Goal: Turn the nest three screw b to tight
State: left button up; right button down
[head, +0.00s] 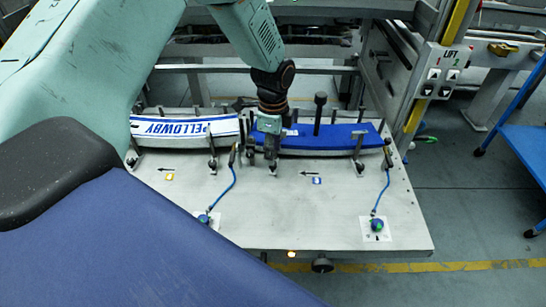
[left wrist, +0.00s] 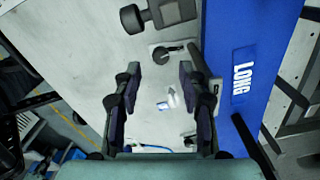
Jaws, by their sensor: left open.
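My left gripper (head: 262,155) reaches down at the left end of the blue curved piece (head: 315,137). In the left wrist view the same gripper (left wrist: 160,88) has its two dark fingers spread, with nothing held between them. A small screw with a dark cross handle (left wrist: 172,50) sits on a pale plate just beyond the fingertips, apart from them. A larger dark knob (left wrist: 134,18) stands beyond it. The blue piece, lettered LOKE, lies to the right in the wrist view (left wrist: 243,85). No label shows which screw is nest three screw b. My right gripper is not in view.
A white curved piece lettered PELLOWBY (head: 185,128) lies left of the blue one. Several upright posts and clamps stand along both. Blue cables cross the grey plate (head: 290,220) to a blue-topped part (head: 377,225). A LIFT switch panel (head: 440,70) is at right.

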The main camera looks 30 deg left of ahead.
pick_arm(q)
jog(key=shift+r, duration=1.95)
